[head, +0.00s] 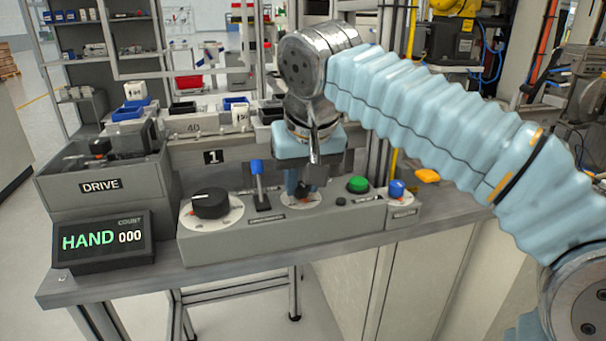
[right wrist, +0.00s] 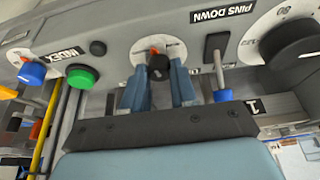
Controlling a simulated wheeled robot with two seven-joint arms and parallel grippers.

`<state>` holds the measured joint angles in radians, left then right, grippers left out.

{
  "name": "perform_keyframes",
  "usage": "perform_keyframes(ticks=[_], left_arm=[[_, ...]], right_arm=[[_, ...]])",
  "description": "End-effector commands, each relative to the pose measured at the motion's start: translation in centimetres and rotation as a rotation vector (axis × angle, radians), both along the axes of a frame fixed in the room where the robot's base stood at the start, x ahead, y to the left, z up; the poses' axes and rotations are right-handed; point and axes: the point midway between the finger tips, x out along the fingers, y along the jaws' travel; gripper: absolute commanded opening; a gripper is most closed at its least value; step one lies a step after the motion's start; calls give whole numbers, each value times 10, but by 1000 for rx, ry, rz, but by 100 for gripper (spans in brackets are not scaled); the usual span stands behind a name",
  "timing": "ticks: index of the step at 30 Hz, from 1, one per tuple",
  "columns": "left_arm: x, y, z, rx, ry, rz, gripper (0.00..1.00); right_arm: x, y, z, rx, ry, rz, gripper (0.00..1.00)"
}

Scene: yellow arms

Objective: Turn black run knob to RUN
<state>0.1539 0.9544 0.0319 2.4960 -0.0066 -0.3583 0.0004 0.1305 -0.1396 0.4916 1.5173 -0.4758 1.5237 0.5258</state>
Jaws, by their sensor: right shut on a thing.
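My right gripper (head: 301,188) points down at the grey control box and is shut on a small black knob (head: 303,193). In the right wrist view, its two blue fingers (right wrist: 157,74) sit on either side of this black knob (right wrist: 159,67). The knob stands on a round white dial plate with an orange-red mark beside it. I cannot read the dial lettering. A larger black knob (head: 211,203) sits on another white dial at the box's left end, apart from the gripper. My left gripper is not in view.
A blue-tipped lever (head: 257,168) stands just left of the gripper. A green button (head: 358,185) and a blue knob (head: 397,188) are to its right. A display (head: 103,241) reads HAND 000. A DRIVE box (head: 101,186) stands behind it.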

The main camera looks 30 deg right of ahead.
Motion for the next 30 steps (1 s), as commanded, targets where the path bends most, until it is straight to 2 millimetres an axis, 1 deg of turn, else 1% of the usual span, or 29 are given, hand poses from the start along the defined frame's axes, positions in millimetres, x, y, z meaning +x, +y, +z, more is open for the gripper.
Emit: perform_keyframes(ticks=[18,24,30], left_arm=[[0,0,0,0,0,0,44],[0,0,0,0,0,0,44],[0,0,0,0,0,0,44]], right_arm=[[3,4,1,0,-4,-578,0],[4,4,1,0,-3,-742,0],[4,5,1,1,-3,-864,0]])
